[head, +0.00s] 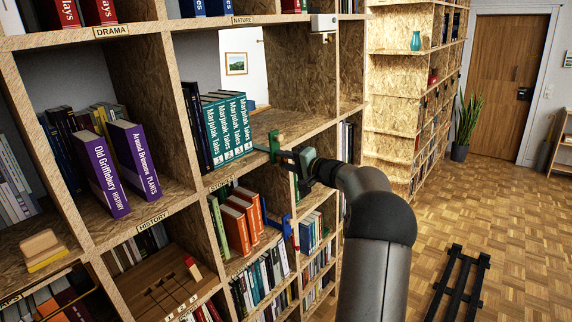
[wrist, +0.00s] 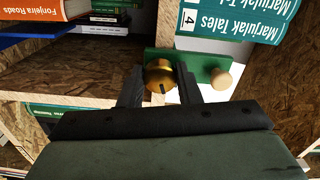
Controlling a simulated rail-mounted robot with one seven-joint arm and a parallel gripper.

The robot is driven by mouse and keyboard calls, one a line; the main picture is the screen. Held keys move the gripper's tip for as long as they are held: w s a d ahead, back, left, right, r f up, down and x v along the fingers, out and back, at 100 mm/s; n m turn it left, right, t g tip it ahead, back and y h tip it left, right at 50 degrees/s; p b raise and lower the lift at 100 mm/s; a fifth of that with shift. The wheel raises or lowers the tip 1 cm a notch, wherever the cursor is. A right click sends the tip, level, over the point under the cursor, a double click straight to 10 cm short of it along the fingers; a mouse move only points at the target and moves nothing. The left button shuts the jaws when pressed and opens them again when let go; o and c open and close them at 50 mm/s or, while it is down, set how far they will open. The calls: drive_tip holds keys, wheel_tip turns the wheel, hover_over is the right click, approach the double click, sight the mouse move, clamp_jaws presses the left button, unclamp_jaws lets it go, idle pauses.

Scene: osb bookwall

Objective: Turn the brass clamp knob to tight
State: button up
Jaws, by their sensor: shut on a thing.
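The brass knob (wrist: 160,76) sits on a green bracket (wrist: 200,62) in the wrist view, with a dark mark on its lower side. My gripper (wrist: 160,90) has one finger on each side of the knob and is shut on it. The brass knob is hard to make out there.
Several teal Marjulak Tales books (head: 228,127) stand left of the bracket. The shelf (head: 295,122) right of them is bare. A blue bracket (head: 280,225) and orange books (head: 240,220) are on the shelf below. The parquet floor (head: 450,215) at right is mostly open.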

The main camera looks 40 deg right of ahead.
drive_tip(key=m+p, duration=0.1)
drive_tip(key=m, duration=0.4)
drive_tip(key=shift+r+m, duration=0.1)
drive_tip(key=shift+m, duration=0.2)
drive_tip(key=shift+m+p, duration=1.05)
drive_tip(key=shift+m, duration=1.05)
drive_tip(key=o, duration=1)
drive_tip(key=shift+c, duration=0.2)
drive_tip(key=b+v, duration=0.1)
drive_tip(key=v, duration=1.6)
drive_tip(key=shift+s, duration=0.25)
drive_tip(key=shift+d, duration=0.1)
